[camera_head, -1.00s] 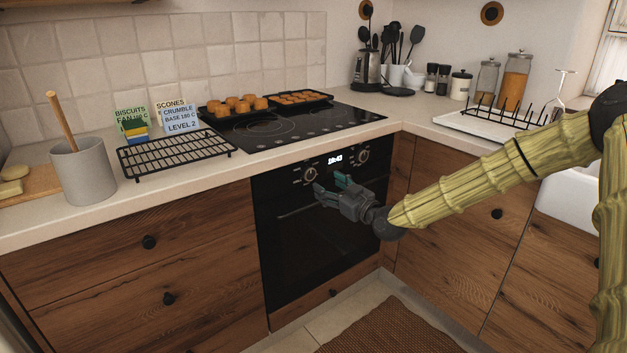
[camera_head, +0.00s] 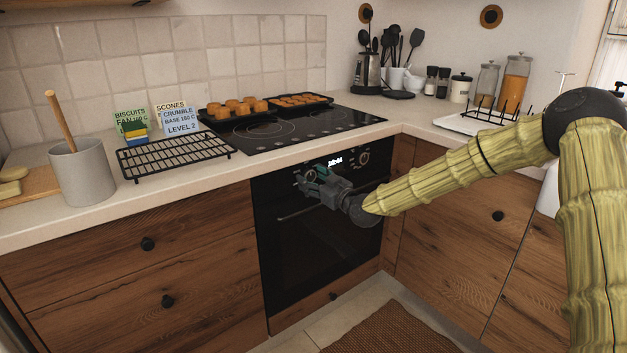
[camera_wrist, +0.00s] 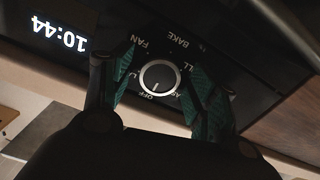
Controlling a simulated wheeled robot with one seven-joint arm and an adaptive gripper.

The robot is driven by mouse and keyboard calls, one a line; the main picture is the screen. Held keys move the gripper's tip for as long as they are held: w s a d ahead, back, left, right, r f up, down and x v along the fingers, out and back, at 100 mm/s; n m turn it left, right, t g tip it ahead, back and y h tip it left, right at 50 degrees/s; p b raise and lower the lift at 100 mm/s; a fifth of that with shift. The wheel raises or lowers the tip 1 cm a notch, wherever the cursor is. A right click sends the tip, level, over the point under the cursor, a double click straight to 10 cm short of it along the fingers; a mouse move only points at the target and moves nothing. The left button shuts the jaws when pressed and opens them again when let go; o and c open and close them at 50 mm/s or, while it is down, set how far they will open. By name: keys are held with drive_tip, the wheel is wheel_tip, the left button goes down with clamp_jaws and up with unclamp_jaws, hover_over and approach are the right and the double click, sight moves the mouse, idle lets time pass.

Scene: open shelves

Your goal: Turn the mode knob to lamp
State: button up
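The mode knob (camera_wrist: 160,78) is a round dark dial with a pale rim, ringed by words such as FAN and BAKE that appear upside down in the wrist view. Its white mark points down in that view, toward the word OFF. Other words, including the one for lamp, are partly hidden or unreadable. My gripper (camera_wrist: 160,62) is open, with one teal finger on each side of the knob; I cannot tell whether they touch it. In the head view, my gripper (camera_head: 313,178) is at the oven's left knob and mostly covers it.
The oven (camera_head: 305,245) has a lit clock, a second knob (camera_head: 364,158) to the right and a bar handle below my gripper. The counter above holds a black rack (camera_head: 178,157), recipe cards and trays of baked goods. The floor in front is clear apart from a brown mat (camera_head: 390,330).

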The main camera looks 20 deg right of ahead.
drive_tip(key=c, duration=0.9)
drive_tip(key=shift+o, duration=0.2)
drive_tip(key=m, duration=0.6)
drive_tip(key=shift+m, duration=0.4)
drive_tip(key=m+b, duration=0.1)
drive_tip(key=m, duration=0.3)
drive_tip(key=shift+m, duration=0.4)
drive_tip(key=o, duration=1)
